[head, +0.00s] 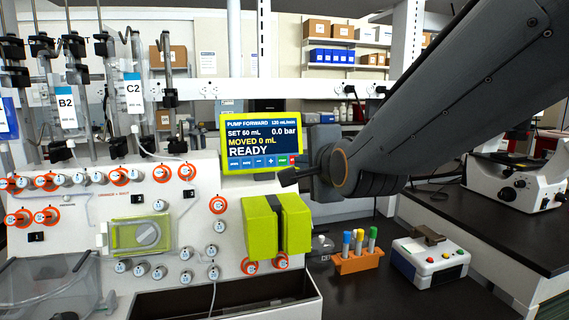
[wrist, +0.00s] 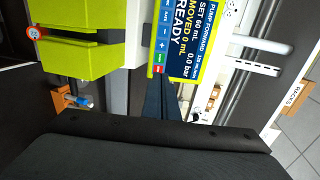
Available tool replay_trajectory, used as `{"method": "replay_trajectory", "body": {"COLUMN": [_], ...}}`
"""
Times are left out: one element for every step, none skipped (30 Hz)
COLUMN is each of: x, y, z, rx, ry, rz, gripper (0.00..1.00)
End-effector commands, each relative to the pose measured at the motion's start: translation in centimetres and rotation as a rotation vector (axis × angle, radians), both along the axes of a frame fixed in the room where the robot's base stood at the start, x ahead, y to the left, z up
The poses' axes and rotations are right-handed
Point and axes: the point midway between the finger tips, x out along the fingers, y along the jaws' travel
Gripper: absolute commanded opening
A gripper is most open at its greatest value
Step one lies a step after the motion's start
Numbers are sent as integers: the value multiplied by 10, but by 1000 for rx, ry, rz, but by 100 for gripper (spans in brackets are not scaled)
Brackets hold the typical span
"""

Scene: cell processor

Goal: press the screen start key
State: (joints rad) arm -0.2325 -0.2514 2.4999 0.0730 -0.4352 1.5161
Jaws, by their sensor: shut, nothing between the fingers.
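The screen (head: 262,142) is in a lime-green frame on the cell processor. It reads PUMP FORWARD, SET 60 mL, MOVED 0 mL, READY, 0.0 bar. A row of keys runs along its bottom edge. The green start key (head: 282,161) is near the right end, beside a red key (head: 294,161). In the wrist view the screen (wrist: 190,38) appears turned sideways, with the green key (wrist: 161,57) on its left edge. My gripper (head: 284,176) is shut and empty, its tip just below the key row. In the wrist view its fingers (wrist: 166,84) end near the screen's red-key corner; contact cannot be told.
A lime-green pump block (head: 278,224) sits below the screen. Tubing, valves and hanging bags fill the left. An orange tube rack (head: 358,262) and a white box with coloured buttons (head: 430,262) stand on the black bench. A microscope (head: 515,180) is at right.

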Motion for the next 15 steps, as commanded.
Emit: {"method": "replay_trajectory", "body": {"x": [0, 0, 0, 0, 0, 0, 0, 0, 1, 2, 4, 6, 8, 11, 14], "y": [0, 0, 0, 0, 0, 0, 0, 0, 0, 0, 0, 1, 1, 2, 2], "z": [0, 0, 0, 0, 0, 0, 0, -1, -1, -1, -1, -1, -2, -3, -4], "rx": [1, 0, 0, -1, -1, -1, -2, -3, -3, -3, -3, -3, -4, -4, -5], "ry": [-1, 0, 1, 1, 1, 1, 2, 2, 2, 2, 1, 1, 2, 3, 4], "rz": [0, 0, 0, 0, 0, 0, 0, 0, 0, 0, 0, 0, 0, 0, 0], "gripper": [0, 0, 0, 0, 0, 0, 0, 0, 0, 0, 0, 0, 0, 0, 0]}}
